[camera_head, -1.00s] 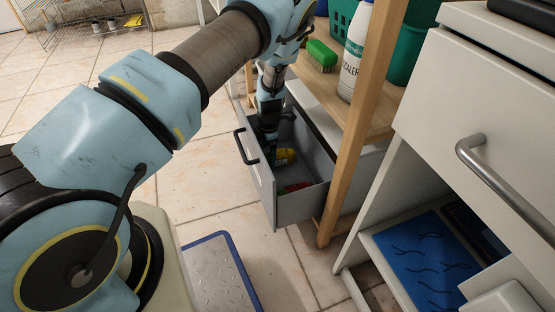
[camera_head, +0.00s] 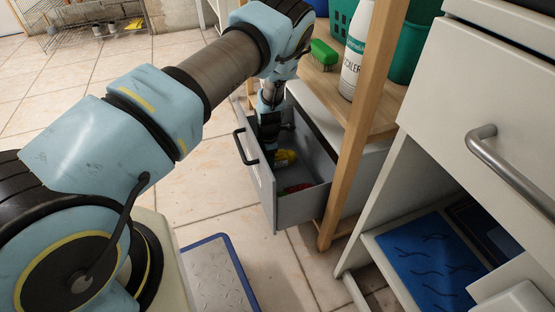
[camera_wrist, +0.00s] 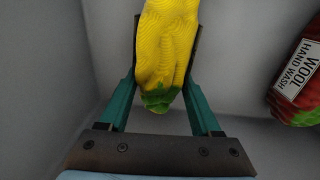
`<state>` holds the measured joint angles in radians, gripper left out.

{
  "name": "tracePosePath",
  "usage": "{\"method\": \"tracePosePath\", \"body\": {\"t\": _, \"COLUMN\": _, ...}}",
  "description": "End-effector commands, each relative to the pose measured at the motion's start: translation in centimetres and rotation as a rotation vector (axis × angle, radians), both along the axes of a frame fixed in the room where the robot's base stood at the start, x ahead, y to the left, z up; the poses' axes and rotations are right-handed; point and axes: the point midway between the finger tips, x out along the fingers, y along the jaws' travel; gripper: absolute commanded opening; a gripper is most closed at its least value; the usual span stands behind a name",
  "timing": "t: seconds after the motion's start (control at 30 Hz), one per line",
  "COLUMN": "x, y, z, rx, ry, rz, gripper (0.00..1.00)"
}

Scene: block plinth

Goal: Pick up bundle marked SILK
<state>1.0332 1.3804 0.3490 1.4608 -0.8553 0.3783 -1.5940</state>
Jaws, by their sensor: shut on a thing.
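A yellow bundle with a green end (camera_wrist: 165,45) is between the fingers of my gripper (camera_wrist: 167,28) in the wrist view. The fingers are shut on its two sides, and no label shows on the part in view. In the head view the yellow bundle (camera_head: 286,157) is low inside the open grey drawer (camera_head: 303,208), with my gripper (camera_head: 271,150) reaching down into it. A red and green bundle (camera_wrist: 292,93) lies to the right, apart from my gripper, its label reading "WOOL HAND WASH". The word SILK is not visible.
The drawer walls stand close around my gripper. A wooden post (camera_head: 360,130) and a shelf with a white bottle (camera_head: 356,55) and a green brush (camera_head: 323,54) are just right of the drawer. A blue-edged platform (camera_head: 215,272) is on the floor in front.

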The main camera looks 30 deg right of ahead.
Motion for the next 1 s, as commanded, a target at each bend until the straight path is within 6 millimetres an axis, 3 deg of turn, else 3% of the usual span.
{"method": "tracePosePath", "body": {"t": 0.07, "x": 0.0, "y": 0.0, "z": 0.0, "rx": 0.000, "ry": 0.000, "rz": 0.000, "gripper": 0.41}}
{"method": "tracePosePath", "body": {"t": 0.4, "x": 0.0, "y": 0.0, "z": 0.0, "rx": 0.000, "ry": 0.000, "rz": 0.000, "gripper": 0.03}}
{"method": "tracePosePath", "body": {"t": 0.67, "x": 0.0, "y": 0.0, "z": 0.1, "rx": 0.000, "ry": 0.000, "rz": 0.000, "gripper": 0.02}}
{"method": "tracePosePath", "body": {"t": 0.87, "x": 0.0, "y": -0.1, "z": 1.5, "rx": -0.001, "ry": -0.001, "rz": 0.000, "gripper": 0.02}}
{"method": "tracePosePath", "body": {"t": 1.0, "x": -1.9, "y": 0.2, "z": 1.5, "rx": 0.000, "ry": 0.002, "rz": 0.000, "gripper": 0.02}}
